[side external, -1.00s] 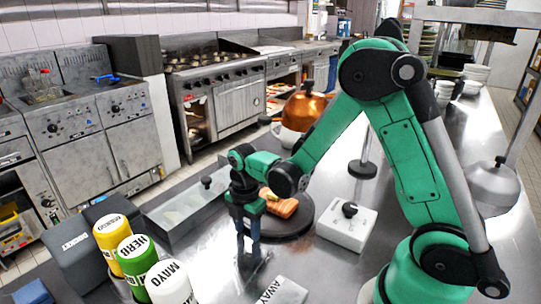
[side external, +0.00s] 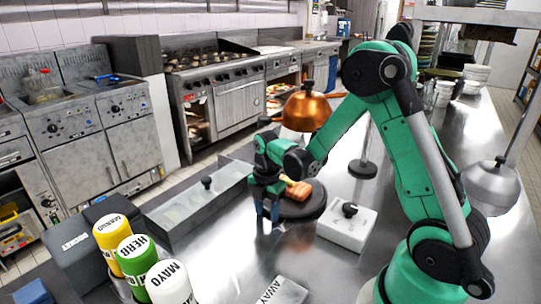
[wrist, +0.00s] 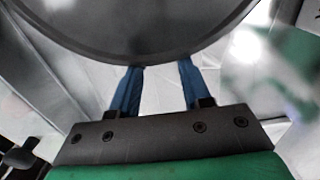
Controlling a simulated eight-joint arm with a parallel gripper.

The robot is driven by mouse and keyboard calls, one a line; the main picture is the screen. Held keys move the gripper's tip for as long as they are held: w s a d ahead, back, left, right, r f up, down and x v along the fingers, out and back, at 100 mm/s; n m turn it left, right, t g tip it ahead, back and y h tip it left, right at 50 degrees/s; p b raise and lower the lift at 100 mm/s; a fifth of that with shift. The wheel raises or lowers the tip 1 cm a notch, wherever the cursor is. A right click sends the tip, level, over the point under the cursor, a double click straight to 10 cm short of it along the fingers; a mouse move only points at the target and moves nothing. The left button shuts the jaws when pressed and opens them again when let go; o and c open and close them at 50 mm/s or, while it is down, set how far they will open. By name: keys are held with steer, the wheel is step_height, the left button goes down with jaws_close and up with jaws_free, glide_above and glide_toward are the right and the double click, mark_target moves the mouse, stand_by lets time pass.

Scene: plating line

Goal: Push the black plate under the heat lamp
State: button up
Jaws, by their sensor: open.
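The black plate (side external: 309,209) lies on the steel counter with orange-brown food (side external: 301,193) on it. In the wrist view the plate's dark disc (wrist: 150,25) fills the top, its rim at my fingertips. My gripper (side external: 267,213) is low over the counter at the plate's near-left edge, its blue fingers apart and nothing between them; they also show in the wrist view (wrist: 159,67). I cannot tell if they touch the rim. The copper heat lamp (side external: 307,112) hangs beyond the plate, with a black round base (side external: 362,168) behind it. My arm partly hides the plate's left side.
A white block with a black knob (side external: 346,228) stands close right of the plate. A long metal bin (side external: 190,209) lies to the left. Sauce bottles (side external: 137,262) and a grey box (side external: 72,242) stand front left. A sign (side external: 282,291) lies in front. A steel dome (side external: 491,188) is right.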

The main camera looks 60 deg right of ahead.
steer(key=shift+d, duration=3)
steer(key=shift+a, duration=1.55)
steer(key=shift+a+r, duration=0.3)
steer(key=shift+r, duration=1.05)
steer(key=shift+a+r, duration=0.35)
steer(key=shift+r, duration=0.95)
steer(key=shift+a+r, duration=0.3)
steer(key=shift+r, duration=1.05)
steer(key=s+a+r+m+t, duration=0.2)
steer(key=a+m, duration=0.3)
steer(key=m, duration=0.4)
steer(key=s+a+r+m+t, duration=0.3)
steer(key=a+m+t, duration=0.2)
steer(key=m, duration=0.4)
steer(key=shift+s+a+r, duration=0.2)
steer(key=shift+s+r, duration=0.1)
steer(key=shift+s, duration=0.1)
